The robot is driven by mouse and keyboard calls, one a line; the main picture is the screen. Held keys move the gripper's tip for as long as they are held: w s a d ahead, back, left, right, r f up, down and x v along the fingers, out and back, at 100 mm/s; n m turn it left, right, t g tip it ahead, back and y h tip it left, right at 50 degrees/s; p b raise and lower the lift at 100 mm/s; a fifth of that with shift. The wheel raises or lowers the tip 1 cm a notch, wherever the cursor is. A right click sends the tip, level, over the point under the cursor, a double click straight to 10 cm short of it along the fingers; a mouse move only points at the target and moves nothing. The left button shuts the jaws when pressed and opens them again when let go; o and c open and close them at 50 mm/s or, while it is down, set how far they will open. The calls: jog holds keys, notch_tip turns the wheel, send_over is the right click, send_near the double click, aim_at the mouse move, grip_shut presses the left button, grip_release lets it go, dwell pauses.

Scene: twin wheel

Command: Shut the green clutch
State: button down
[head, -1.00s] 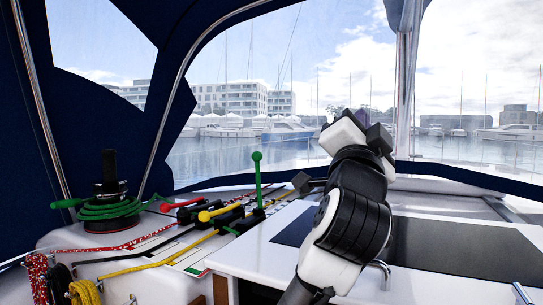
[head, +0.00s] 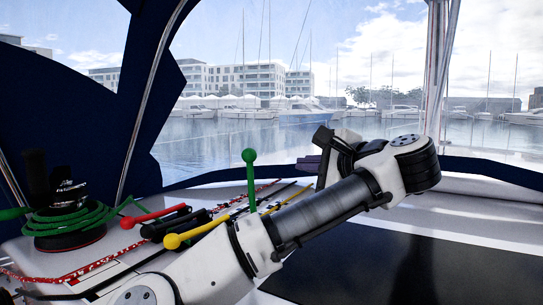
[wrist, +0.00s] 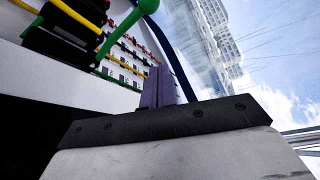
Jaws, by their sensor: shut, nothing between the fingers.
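The green clutch (head: 250,182) has its ball-ended handle standing upright in the head view. In the wrist view the green clutch (wrist: 129,28) shows at the top, left of and beyond my fingers. My gripper (head: 308,163) is to the right of the handle in the head view, apart from it. In the wrist view my gripper's purple-grey fingers (wrist: 158,86) are together and hold nothing. The base of the green clutch is partly hidden in the head view by my arm.
A red clutch handle (head: 152,215) and a yellow one (head: 190,236) lie low to the left of the green one. A winch (head: 66,230) wrapped in green rope stands at far left. The windscreen (head: 300,115) rises behind. A dark panel (head: 420,265) lies at right.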

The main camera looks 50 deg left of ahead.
jog(key=a, duration=0.1)
jog(key=p, duration=0.5)
send_over(253, 190)
jog(key=w+d, duration=0.2)
jog(key=shift+a+g, duration=0.2)
jog(key=shift+g, duration=0.1)
jog(key=shift+s+f+b, duration=0.15)
jog(key=shift+b, duration=0.3)
